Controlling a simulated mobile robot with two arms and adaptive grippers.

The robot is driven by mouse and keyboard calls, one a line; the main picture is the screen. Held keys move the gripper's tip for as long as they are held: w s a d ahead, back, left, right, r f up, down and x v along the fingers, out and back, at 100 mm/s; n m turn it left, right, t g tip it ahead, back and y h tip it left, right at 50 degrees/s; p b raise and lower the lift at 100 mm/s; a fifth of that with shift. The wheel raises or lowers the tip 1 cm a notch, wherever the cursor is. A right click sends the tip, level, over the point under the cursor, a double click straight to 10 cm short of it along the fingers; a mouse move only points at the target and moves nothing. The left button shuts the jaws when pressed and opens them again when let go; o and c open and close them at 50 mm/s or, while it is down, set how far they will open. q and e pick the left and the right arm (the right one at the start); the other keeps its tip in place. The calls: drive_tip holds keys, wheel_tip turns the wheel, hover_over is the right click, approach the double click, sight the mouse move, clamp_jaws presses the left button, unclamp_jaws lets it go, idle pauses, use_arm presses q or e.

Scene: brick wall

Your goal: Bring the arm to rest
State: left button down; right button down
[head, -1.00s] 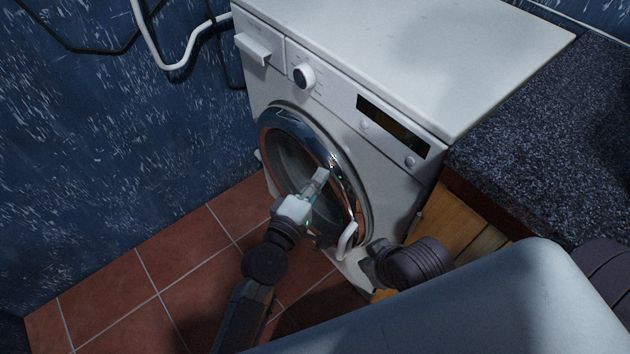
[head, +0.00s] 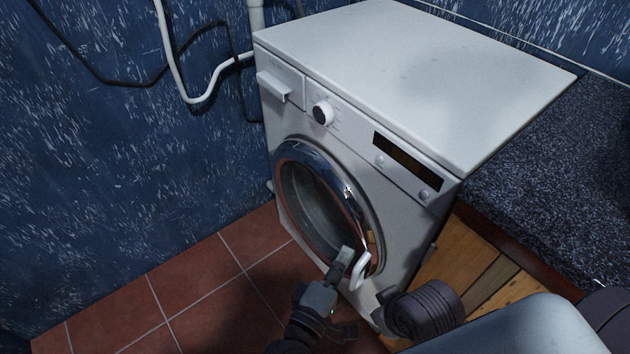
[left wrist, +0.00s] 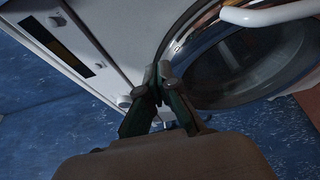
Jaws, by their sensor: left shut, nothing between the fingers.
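My left gripper (head: 344,257) is low in front of the washing machine door, just left of the white door handle (head: 361,271). I cannot tell from the head view whether it touches the door. In the left wrist view its fingertips (left wrist: 158,78) meet with nothing between them. The handle (left wrist: 266,13) lies apart from the fingers there, at the upper right. The round door (head: 318,208) has a chrome rim and dark glass and looks closed or nearly so. My right gripper is not in view; only a dark ribbed part of my own arm shows at the lower right.
The white washing machine (head: 405,75) stands by the blue wall (head: 120,150). A dark speckled counter (head: 555,165) over a wooden cabinet (head: 465,260) is close on the right. The red tiled floor (head: 190,290) to the left is clear.

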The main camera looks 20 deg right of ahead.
use_arm(q)
drive_tip(key=shift+a, duration=0.1)
